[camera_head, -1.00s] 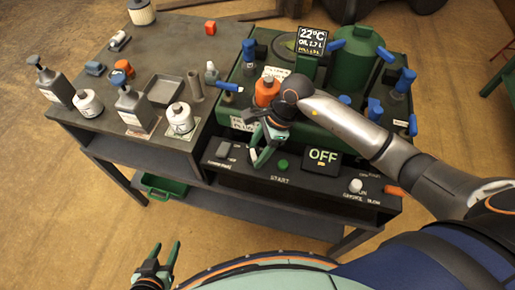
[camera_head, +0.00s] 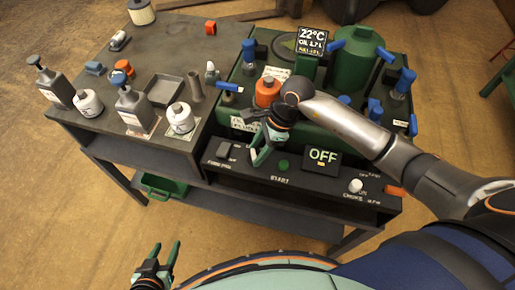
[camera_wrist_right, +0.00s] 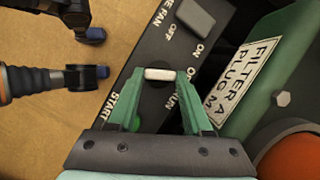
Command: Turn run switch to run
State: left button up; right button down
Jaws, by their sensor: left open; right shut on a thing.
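The run switch (camera_wrist_right: 160,74) shows in the right wrist view as a small pale bar on a dark round base, beside a partly covered RUN label. My right gripper (camera_wrist_right: 163,76) is shut on it, one green finger at each end of the bar. In the head view my right gripper (camera_head: 259,158) reaches down to the front panel (camera_head: 310,184), and it hides the switch there. My left gripper (camera_head: 167,254) is open and empty at the bottom left, over the floor and away from the panel.
Beside the run switch are a grey rocker (camera_wrist_right: 195,17) with ON and OFF labels and the green start button (camera_head: 283,164). A display (camera_head: 322,157) reads OFF. A pale knob (camera_head: 355,186) sits further right. An orange-topped part (camera_head: 267,92) and green housing stand close behind my right gripper.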

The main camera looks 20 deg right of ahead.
jog(key=m, duration=0.1)
jog(key=m+t, duration=0.1)
jog(key=m, duration=0.2)
jog(key=shift+s+a+m+t+h+p, duration=0.1)
jog(key=shift+s+m+t+h+p, duration=0.2)
jog(key=shift+m+t+p, duration=0.1)
jog(key=m+t+h, duration=0.1)
jog(key=m, duration=0.2)
jog(key=shift+a, duration=0.1)
jog(key=shift+s+m+t+h, duration=0.1)
jog(key=shift+m+t+h, duration=0.3)
jog(key=shift+m, duration=1.3)
jog(key=c, duration=0.6)
grip_release()
jog(key=v, duration=1.2)
jog(key=shift+a+r+p, duration=0.15)
jog(key=shift+r+p, duration=0.2)
jog(key=shift+p, duration=0.1)
jog(key=shift+s, duration=0.1)
